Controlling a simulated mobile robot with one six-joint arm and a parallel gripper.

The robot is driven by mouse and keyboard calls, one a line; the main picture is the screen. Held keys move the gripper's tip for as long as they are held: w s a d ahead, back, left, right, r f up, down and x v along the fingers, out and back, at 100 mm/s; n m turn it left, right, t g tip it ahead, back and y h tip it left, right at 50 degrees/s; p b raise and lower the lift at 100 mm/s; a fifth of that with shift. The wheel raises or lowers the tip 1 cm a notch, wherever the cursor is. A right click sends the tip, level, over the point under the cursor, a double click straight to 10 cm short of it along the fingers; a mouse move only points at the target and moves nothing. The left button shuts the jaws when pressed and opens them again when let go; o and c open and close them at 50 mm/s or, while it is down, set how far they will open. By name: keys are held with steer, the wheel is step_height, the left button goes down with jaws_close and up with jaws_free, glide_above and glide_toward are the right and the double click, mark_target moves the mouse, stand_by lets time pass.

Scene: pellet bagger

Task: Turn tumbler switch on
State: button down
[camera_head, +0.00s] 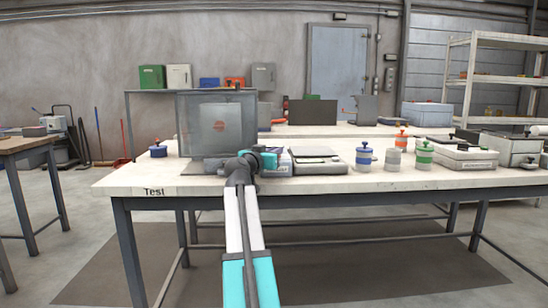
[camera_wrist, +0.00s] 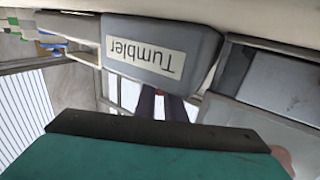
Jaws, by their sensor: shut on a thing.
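The tumbler (camera_head: 216,130), a clear-walled machine with a red mark inside, stands at the left of the white table. A grey control box (camera_wrist: 205,42) with an upside-down "Tumbler" label (camera_wrist: 145,50) fills the upper middle of the wrist view. My gripper (camera_head: 268,160) is at the table's front, just right of the tumbler. In the wrist view its dark fingers (camera_wrist: 165,106) reach to the box's edge. They are shut on what looks like the box's switch, which is mostly hidden by the fingers and the box. I cannot tell the switch's position.
A flat grey-white device (camera_head: 318,160) stands right of my gripper. A small blue jar (camera_head: 158,149) is at the left. The table's front edge (camera_head: 330,185) is close below my gripper.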

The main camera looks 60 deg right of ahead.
steer(key=shift+s+f+m+g, duration=0.1)
steer(key=shift+f+m+g, duration=0.15)
steer(key=shift+g, duration=0.25)
steer(key=c, duration=1.9)
jaws_free()
steer(key=shift+a+r, duration=0.1)
steer(key=shift+o, duration=0.3)
steer(key=shift+r, duration=0.1)
steer(key=s+a+p, duration=0.1)
steer(key=a+p, duration=0.2)
steer(key=a, duration=1)
steer(key=shift+a, duration=0.35)
steer(key=shift+s, duration=0.15)
